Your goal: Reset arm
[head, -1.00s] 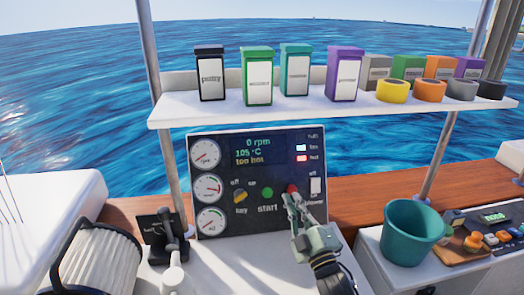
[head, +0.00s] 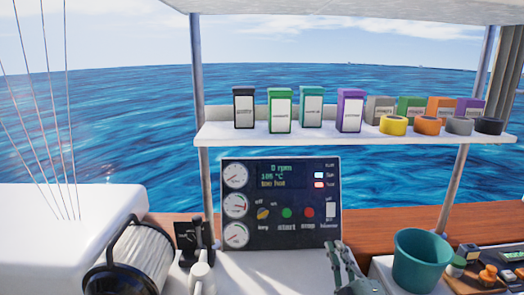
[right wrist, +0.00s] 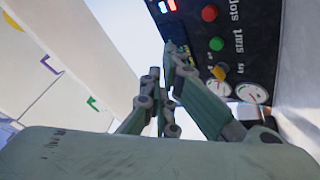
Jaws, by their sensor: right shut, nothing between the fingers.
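My right gripper (head: 338,258) is low in the head view, in front of the lower right corner of the engine panel and apart from its buttons. Its fingers are shut and empty; in the right wrist view the closed fingers (right wrist: 168,70) point up beside the panel. The dark panel (head: 281,240) carries a red stop button (head: 309,212), a green start button (head: 287,213), a yellow key switch (head: 263,214) and several gauges. Its screen (head: 281,175) reads 0 rpm, 105 °C and "too hot". My left gripper does not show.
A white shelf (head: 300,137) above the panel holds boxes and tape rolls. A teal bucket (head: 420,262) stands at the right. A black lever unit (head: 188,238) and a ribbed white cylinder (head: 135,262) stand at the left. The white counter (head: 270,272) before the panel is clear.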

